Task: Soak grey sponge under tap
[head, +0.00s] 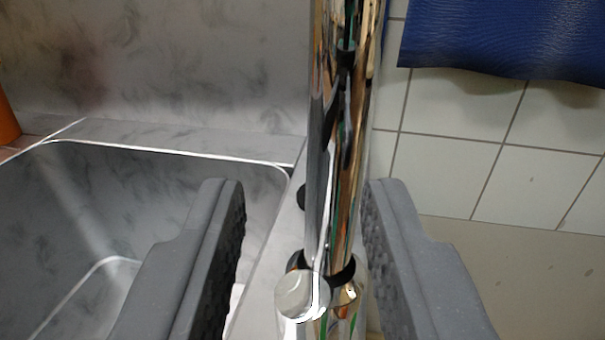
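The chrome tap (343,170) stands upright in the middle of the head view, with a round knob (302,294) low on its front. My gripper (300,190) is open, one dark grey finger on each side of the tap. I cannot tell whether the fingers touch it; a gap shows on the left side. The grey sink basin (95,190) lies to the left. No grey sponge shows in this view, and none is between the fingers. The tap's spout is out of the picture.
A grey marbled panel (150,60) rises behind the basin. An orange object (7,120) is cut off at the left edge. A blue cloth (510,38) hangs at the upper right before white tiles (450,150). The right side below the tiles looks clear.

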